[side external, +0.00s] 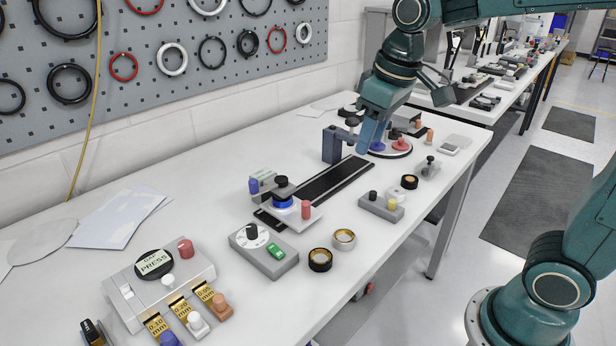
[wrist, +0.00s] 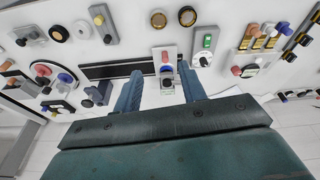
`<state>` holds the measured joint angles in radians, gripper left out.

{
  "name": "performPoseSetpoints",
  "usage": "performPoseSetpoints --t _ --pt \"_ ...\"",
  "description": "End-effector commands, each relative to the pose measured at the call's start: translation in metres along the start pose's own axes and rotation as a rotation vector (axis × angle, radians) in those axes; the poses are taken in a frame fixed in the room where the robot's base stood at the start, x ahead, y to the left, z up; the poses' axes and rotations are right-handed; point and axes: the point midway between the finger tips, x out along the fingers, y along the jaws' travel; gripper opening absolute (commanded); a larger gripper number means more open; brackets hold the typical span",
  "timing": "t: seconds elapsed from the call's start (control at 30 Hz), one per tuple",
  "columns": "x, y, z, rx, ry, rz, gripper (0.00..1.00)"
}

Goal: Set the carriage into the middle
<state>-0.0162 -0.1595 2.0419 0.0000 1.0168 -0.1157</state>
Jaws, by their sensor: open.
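The carriage (side external: 292,211) is a pale plate with a black knob, a blue ring and a red post. It sits at the near end of a long black rail (side external: 335,184), away from the rail's middle. In the wrist view the carriage (wrist: 164,53) lies beyond and between my fingertips, at the right end of the rail (wrist: 117,70). My gripper (side external: 370,136) is open and empty. In the side view it hangs above the table near the rail's far end, apart from the carriage. Its two fingers also show in the wrist view (wrist: 161,80).
A dark upright bracket (side external: 333,144) stands beside the rail's far end. A grey-green block with a blue knob (side external: 262,183) is close behind the carriage. A grey box with a green switch (side external: 264,250) and loose rings (side external: 320,260) lie in front. Papers (side external: 118,216) lie at left.

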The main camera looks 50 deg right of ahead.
Motion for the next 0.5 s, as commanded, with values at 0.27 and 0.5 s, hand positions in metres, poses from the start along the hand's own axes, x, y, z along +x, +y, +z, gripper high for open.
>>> performPoseSetpoints --t 0.27,0.5 --pt "0.035 0.004 -0.051 -0.046 -0.091 -0.014 0.41" --pt "0.073 0.005 -0.088 -0.087 -0.165 -0.027 0.41"
